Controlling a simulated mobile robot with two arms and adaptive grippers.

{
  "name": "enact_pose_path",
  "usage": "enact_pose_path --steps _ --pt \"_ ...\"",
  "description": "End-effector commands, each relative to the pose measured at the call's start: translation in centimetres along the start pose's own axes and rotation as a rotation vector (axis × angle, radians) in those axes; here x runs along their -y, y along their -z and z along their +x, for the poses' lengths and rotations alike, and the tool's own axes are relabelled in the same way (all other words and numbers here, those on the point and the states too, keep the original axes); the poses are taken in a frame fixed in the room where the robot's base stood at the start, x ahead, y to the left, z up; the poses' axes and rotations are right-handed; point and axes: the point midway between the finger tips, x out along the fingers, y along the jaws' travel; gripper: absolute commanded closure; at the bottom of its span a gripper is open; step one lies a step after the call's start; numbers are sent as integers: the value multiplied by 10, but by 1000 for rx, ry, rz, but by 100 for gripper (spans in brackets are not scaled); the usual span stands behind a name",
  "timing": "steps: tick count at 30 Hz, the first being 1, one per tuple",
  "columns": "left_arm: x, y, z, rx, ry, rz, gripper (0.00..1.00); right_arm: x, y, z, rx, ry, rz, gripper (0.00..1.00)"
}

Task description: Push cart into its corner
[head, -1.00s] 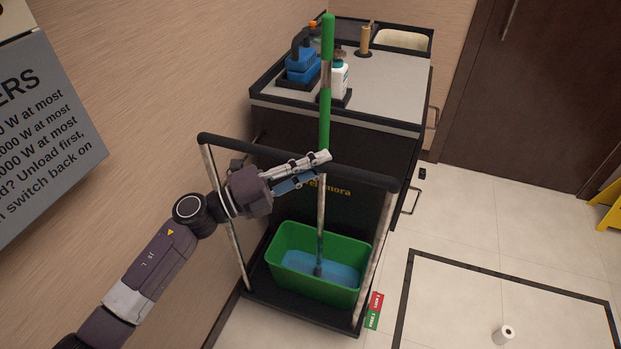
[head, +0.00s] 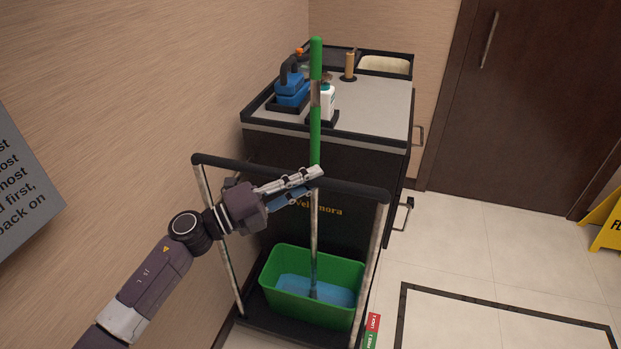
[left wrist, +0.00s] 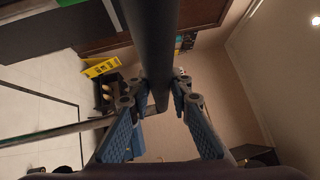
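The cleaning cart (head: 270,215) is dark, with a grey top and a black push handle (head: 360,190) on pale posts. It stands along the wall at the left, its far end near the back wall. My left gripper (head: 305,180) is at the middle of the handle. My right gripper is out of view.
The cart top carries a blue caddy (head: 292,88) and a white bottle (head: 327,102). A brown door (head: 510,110) is at the back right. A yellow floor sign (head: 605,220) stands at the right. The tiled floor right of the cart is clear, with a dark outlined rectangle (head: 480,296).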

Motion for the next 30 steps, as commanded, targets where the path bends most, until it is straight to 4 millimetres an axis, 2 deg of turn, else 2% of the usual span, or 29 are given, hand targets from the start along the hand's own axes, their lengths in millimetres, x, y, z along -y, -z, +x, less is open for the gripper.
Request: enact_pose_path --steps 1,5,10,13,16,20,30 --pt "-3 3 0 -6 -4 -2 76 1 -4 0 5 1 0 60" --pt "-2 2 0 -4 -3 -1 64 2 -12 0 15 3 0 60" --pt "-1 2 0 -3 -2 0 64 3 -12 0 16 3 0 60" --pt "-1 1 -1 -2 -2 0 64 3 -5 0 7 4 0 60" --pt "-2 1 -8 -1 -3 0 64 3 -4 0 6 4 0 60" --pt "-3 1 -30 -1 -6 -2 64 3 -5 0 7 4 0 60" --pt "-3 1 -99 -2 -6 -1 64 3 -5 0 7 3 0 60"
